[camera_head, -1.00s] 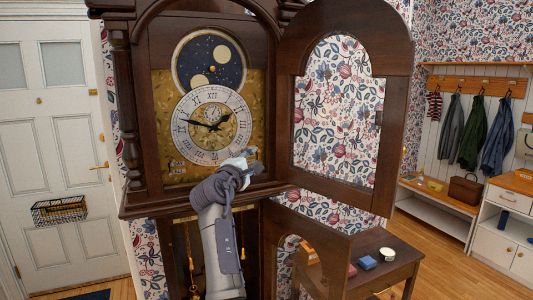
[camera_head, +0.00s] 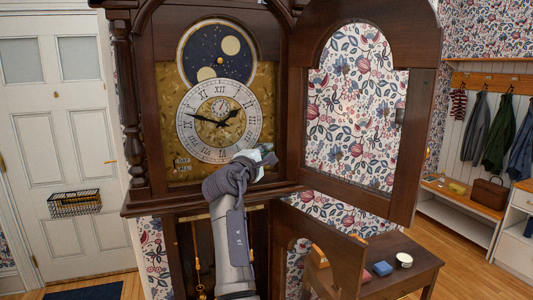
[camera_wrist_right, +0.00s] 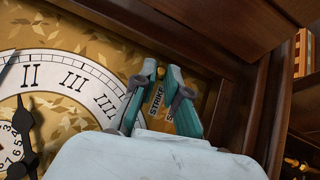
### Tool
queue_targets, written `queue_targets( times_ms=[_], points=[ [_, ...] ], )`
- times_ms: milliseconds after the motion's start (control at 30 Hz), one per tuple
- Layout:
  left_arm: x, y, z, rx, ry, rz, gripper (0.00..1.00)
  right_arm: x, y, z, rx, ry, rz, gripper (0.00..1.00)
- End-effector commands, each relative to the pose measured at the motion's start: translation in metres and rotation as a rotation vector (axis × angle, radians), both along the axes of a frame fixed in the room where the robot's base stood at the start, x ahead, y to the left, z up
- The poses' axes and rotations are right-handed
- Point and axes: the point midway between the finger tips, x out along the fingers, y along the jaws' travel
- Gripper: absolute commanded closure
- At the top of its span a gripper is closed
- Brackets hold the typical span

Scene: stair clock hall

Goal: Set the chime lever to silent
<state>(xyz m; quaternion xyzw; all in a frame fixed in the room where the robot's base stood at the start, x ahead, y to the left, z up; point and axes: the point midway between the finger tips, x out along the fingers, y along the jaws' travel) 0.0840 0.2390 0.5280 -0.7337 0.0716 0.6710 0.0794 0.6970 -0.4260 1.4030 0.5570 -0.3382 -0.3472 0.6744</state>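The tall dark wood clock has a round dial (camera_head: 219,148) with black hands. My right gripper (camera_head: 262,158) is at the lower right of the dial, inside the open case. In the right wrist view its two teal fingers (camera_wrist_right: 161,80) stand apart, pointing at the gold face plate. Between them are a label reading STRIKE (camera_wrist_right: 156,103) and part of a second label starting with S. A small brass knob (camera_wrist_right: 161,72), apparently the chime lever, shows between the fingertips; I cannot tell whether they touch it. The gripper hides this corner in the head view. My left gripper is out of view.
The glazed clock door (camera_head: 400,160) stands open to the right, and the lower door (camera_head: 318,255) is open too. The case's wooden side wall (camera_wrist_right: 245,105) is close beside the right fingers. A small table (camera_head: 400,262) holds small items at the lower right.

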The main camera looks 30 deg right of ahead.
Motion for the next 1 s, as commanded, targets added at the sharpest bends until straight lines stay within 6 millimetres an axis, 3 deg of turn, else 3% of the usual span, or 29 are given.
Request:
queue_targets(
  times_ms=[333, 600, 867, 900, 1000],
  points=[
    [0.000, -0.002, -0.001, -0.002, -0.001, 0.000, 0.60, 0.000, -0.001, -0.003, 0.000, 0.001, -0.001, 1.00],
    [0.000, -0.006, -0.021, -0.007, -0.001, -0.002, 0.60, -0.001, -0.002, -0.040, -0.001, 0.004, -0.004, 1.00],
    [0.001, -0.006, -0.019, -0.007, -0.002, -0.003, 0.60, 0.000, -0.002, -0.041, 0.004, 0.006, -0.003, 1.00],
    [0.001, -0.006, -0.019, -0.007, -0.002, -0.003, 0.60, 0.000, -0.002, -0.042, 0.005, 0.006, -0.003, 0.85],
    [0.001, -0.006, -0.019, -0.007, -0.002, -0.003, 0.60, 0.000, -0.002, -0.042, 0.004, 0.006, -0.003, 0.68]
  ],
)
